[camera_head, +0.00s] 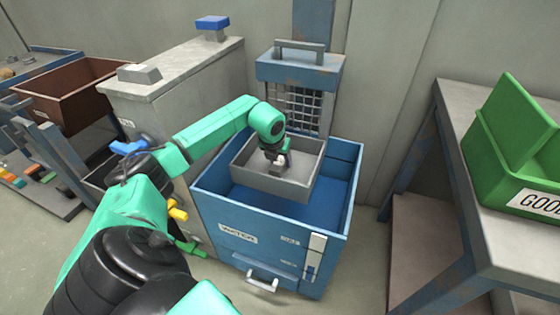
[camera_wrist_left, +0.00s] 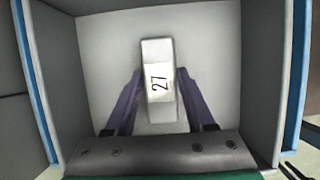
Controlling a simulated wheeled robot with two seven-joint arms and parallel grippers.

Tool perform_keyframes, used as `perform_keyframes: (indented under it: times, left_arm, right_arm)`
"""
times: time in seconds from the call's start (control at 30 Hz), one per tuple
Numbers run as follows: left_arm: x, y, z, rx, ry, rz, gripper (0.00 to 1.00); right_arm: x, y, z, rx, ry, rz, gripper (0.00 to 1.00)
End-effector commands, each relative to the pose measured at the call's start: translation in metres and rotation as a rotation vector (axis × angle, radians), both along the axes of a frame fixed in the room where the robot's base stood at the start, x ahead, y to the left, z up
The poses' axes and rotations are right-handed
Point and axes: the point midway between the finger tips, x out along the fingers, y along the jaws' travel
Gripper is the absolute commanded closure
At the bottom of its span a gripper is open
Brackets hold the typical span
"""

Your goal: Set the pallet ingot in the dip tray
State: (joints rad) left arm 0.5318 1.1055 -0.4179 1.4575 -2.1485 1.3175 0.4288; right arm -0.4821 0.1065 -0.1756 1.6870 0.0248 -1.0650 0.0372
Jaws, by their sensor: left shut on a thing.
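The dip tray (camera_head: 300,185) is a grey open box set in the top of the blue water tank (camera_head: 235,215). My left gripper (camera_head: 279,162) reaches down inside the tray, shut on a pale ingot (camera_head: 282,158). In the left wrist view the ingot (camera_wrist_left: 157,70) bears the label 27 and lies between the two purple fingers of the left gripper (camera_wrist_left: 160,95). The grey tray walls (camera_wrist_left: 215,12) surround it. I cannot tell whether the ingot touches the tray floor. My right gripper is not in view.
A mesh guard with a handle (camera_head: 298,68) stands behind the tank. A green bin (camera_head: 500,150) marked GOOD sits on a bench at right. A grey cabinet (camera_head: 170,70) stands left of the tank. A brown bin (camera_head: 75,90) and a pallet with coloured pieces (camera_head: 45,180) are at far left.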

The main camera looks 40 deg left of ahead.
Motion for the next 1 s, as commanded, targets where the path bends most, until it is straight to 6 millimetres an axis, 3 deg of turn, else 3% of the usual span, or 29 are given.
perform_keyframes:
  times: [0.13,0.17,0.2,0.23,0.6,1.0]
  left_arm:
    - [0.0,0.0,0.0,-0.001,-0.001,0.0,1.0]
    - [0.0,0.0,-0.001,0.0,0.001,0.0,0.34]
    - [0.0,0.0,0.0,0.0,0.001,0.0,0.19]
    - [0.0,0.0,0.0,0.0,0.001,0.0,0.15]
    - [-0.002,0.0,0.007,0.001,-0.001,-0.001,0.15]
    - [-0.036,-0.012,0.097,0.003,-0.001,-0.001,0.15]
  right_arm:
    - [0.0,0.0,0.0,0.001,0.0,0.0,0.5]
    - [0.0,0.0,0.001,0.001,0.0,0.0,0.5]
    - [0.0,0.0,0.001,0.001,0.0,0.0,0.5]
    - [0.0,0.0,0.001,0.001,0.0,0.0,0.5]
    - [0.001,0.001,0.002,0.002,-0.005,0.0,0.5]
    - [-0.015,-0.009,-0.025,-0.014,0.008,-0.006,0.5]
